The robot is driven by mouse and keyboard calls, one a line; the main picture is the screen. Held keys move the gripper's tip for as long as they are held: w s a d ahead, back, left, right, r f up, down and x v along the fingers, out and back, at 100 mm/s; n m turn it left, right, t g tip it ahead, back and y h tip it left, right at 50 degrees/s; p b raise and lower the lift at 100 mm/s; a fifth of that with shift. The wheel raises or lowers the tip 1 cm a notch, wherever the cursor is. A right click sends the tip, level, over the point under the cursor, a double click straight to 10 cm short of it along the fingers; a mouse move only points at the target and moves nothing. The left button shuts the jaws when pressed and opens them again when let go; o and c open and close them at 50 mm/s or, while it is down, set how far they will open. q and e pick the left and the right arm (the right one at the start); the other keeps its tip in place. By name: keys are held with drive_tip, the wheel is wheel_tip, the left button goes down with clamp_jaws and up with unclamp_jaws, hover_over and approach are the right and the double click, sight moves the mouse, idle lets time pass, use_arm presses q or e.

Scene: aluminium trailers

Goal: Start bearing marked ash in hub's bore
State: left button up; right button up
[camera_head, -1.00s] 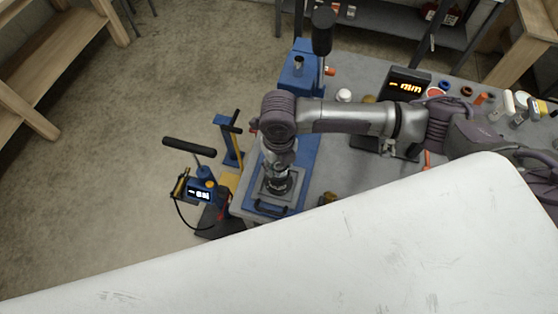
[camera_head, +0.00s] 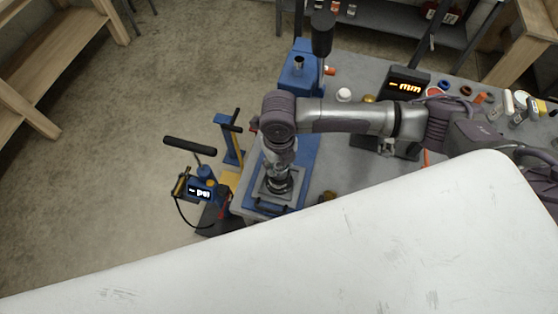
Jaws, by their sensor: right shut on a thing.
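My right arm reaches in from the right and its wrist points down. My right gripper (camera_head: 278,188) is at the grey square plate (camera_head: 264,196) of a blue fixture (camera_head: 302,172) near the bench's left end. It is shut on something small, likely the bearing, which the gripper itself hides. The hub and its bore are also hidden under the gripper, so I cannot tell whether the held thing touches the hub. No ash marking is readable. My left gripper is not in view.
A blue press (camera_head: 299,72) with a dark upright lever stands behind the fixture. A small display (camera_head: 405,85) and several coloured rings are at the back right. A blue hand pump (camera_head: 200,190) stands left of the bench. A large white panel (camera_head: 300,260) blocks the foreground.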

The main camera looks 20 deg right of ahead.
sight(279, 165)
drive_tip(key=shift+p, duration=0.6)
idle(0.7)
drive_tip(key=shift+f+b, duration=0.7)
drive_tip(key=shift+f, duration=0.45)
drive_tip(key=o, duration=1.3)
drive_tip(key=shift+r, duration=0.1)
wheel_tip(279, 165, up, 7)
drive_tip(key=shift+r, duration=0.15)
